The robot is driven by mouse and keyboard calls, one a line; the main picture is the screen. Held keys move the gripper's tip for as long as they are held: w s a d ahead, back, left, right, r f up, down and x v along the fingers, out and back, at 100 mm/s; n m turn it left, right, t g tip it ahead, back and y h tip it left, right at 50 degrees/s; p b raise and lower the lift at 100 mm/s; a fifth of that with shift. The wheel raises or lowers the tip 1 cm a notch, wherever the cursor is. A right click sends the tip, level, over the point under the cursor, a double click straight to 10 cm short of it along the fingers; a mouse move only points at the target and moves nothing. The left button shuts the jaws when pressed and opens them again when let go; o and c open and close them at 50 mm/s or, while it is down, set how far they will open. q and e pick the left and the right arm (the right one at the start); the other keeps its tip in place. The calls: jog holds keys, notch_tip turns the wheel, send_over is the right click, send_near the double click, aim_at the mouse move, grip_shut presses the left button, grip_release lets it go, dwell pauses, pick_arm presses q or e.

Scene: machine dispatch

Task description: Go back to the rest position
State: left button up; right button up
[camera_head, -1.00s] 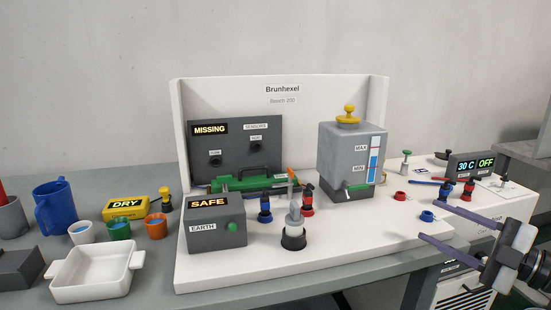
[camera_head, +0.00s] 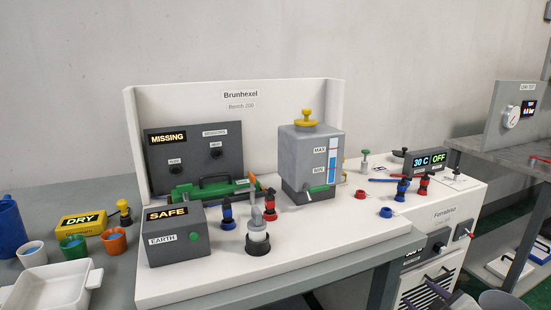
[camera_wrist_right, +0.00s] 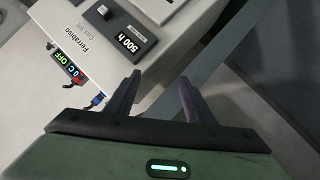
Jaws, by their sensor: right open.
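My right gripper (camera_head: 428,290) shows only in part at the bottom right edge of the head view, low in front of the white Ferrabino unit (camera_head: 446,217). In the right wrist view its two dark purple fingers (camera_wrist_right: 158,84) stand apart with nothing between them. The Ferrabino unit also shows beyond the fingers in the wrist view (camera_wrist_right: 85,38). My left gripper is not in view.
The white Brunhexel bench (camera_head: 290,250) holds a grey tank (camera_head: 310,150), a SAFE box (camera_head: 177,240) and several connectors. A white tray (camera_head: 55,290) and cups stand at the left. Another bench with a gauge (camera_head: 511,116) stands at the right.

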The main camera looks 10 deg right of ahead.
jog(key=s+a+f+m+g+y, duration=0.1)
jog(key=s+a+f+y, duration=0.1)
jog(key=s+a+f, duration=0.65)
jog(key=s+a+f+g+y, duration=0.15)
jog(key=s+a+f, duration=0.4)
jog(key=a, duration=0.55)
jog(key=s+a+m+g+y+p, duration=0.1)
jog(key=s+a+m+y, duration=0.1)
jog(key=s+a, duration=0.9)
jog(key=shift+s+a+f, duration=0.2)
jog(key=shift+s+a, duration=0.15)
jog(key=shift+s, duration=0.25)
jog(key=shift+g, duration=0.25)
